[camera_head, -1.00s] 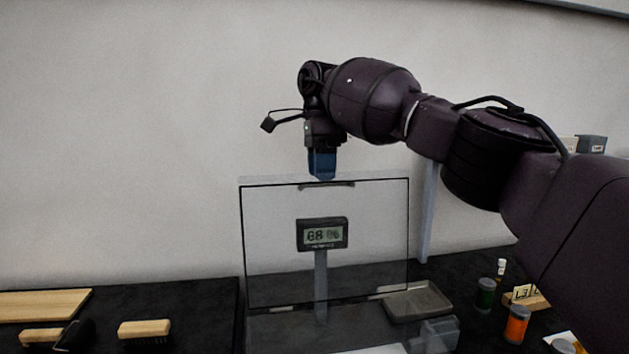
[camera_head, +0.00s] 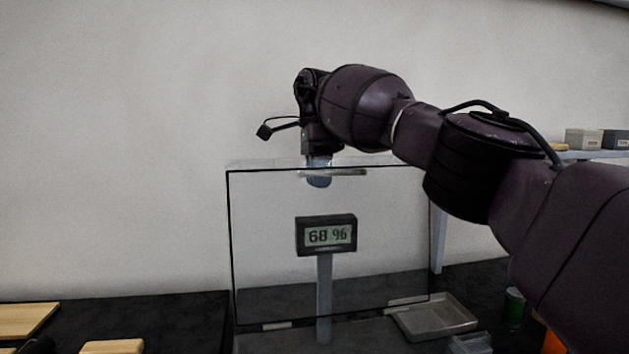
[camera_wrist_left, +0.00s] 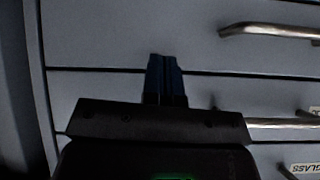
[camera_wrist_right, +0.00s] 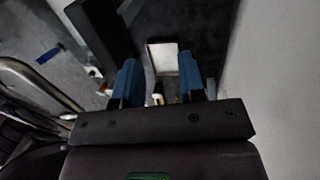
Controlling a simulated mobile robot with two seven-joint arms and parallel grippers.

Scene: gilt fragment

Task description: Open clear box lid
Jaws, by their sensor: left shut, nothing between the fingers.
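The clear box lid (camera_head: 270,225) is a see-through panel with dark edges, standing about upright in the head view. A pale handle strip (camera_head: 347,172) runs along its top edge, and hinge-like pieces show at its bottom edge. My right gripper (camera_head: 319,182) points down at the lid's top edge by the handle; its fingertips look pale, as if seen through the panel. I cannot tell whether they touch it. In the right wrist view its two blue fingers (camera_wrist_right: 160,66) are apart, with nothing held between them. My left gripper (camera_wrist_left: 163,58) is shut and empty before white drawers.
A digital display (camera_head: 326,235) on a post stands at the panel. A grey tray (camera_head: 437,318) and a green-labelled jar (camera_head: 513,307) lie to the right. Wooden pieces (camera_head: 112,346) lie on the dark counter at left. Drawer handles (camera_wrist_left: 265,29) stick out near my left gripper.

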